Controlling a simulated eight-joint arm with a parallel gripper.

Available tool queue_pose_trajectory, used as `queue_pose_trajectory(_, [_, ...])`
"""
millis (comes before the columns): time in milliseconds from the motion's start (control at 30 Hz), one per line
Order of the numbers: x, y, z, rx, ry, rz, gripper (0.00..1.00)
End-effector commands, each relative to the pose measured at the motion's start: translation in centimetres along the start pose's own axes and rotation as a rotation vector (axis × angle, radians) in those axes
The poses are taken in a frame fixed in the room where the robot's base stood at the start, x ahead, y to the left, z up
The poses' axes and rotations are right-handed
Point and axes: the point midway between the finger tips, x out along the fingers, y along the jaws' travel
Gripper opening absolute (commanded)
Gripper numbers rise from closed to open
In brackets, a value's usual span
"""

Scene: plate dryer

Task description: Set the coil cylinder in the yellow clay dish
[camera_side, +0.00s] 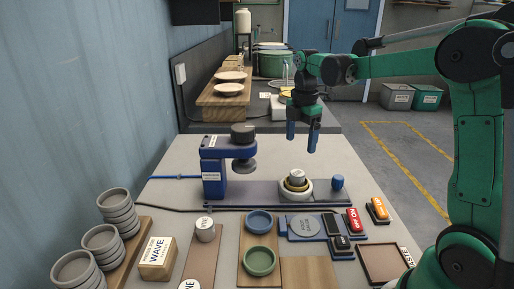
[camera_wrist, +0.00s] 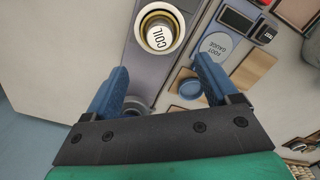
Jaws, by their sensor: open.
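The coil cylinder (camera_wrist: 160,37) is pale, with COIL on its top. It stands in a round white holder (camera_wrist: 142,20) with a brass-coloured inside; it also shows in the side view (camera_side: 296,177). My gripper (camera_side: 302,143) is open and empty, pointing down, above and behind the cylinder in the side view. In the wrist view my gripper's fingers (camera_wrist: 161,80) are spread, with the cylinder ahead of them and not between them. Something yellow (camera_side: 286,94) shows at the back bench, partly hidden by my arm; I cannot tell whether it is the yellow clay dish.
A blue dish (camera_side: 260,221) and a green dish (camera_side: 260,262) sit on a wooden board. A blue press (camera_side: 213,165) with a dark head stands left of the holder. The wave cylinder (camera_side: 205,230) stands in front. Stacked grey dishes (camera_side: 102,240) line the left.

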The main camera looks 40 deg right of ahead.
Motion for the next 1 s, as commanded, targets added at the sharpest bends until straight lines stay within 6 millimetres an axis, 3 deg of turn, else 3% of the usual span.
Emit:
queue_pose_trajectory(133, [-1.9,0.0,0.0,0.000,0.000,0.000,0.81])
queue_pose_trajectory(367, [-3.1,-0.5,-0.8,0.059,-0.003,0.028,0.81])
queue_pose_trajectory(467, [-3.5,-1.6,-2.6,0.200,-0.001,0.096,0.81])
queue_pose_trajectory(700, [-2.8,-6.5,-8.3,0.759,0.161,0.336,0.81])
queue_pose_trajectory(900, [-0.7,-9.9,-11.0,1.133,0.394,0.418,0.81])
queue_pose_trajectory(1000, [0.0,-10.7,-11.7,1.238,0.474,0.422,0.81])
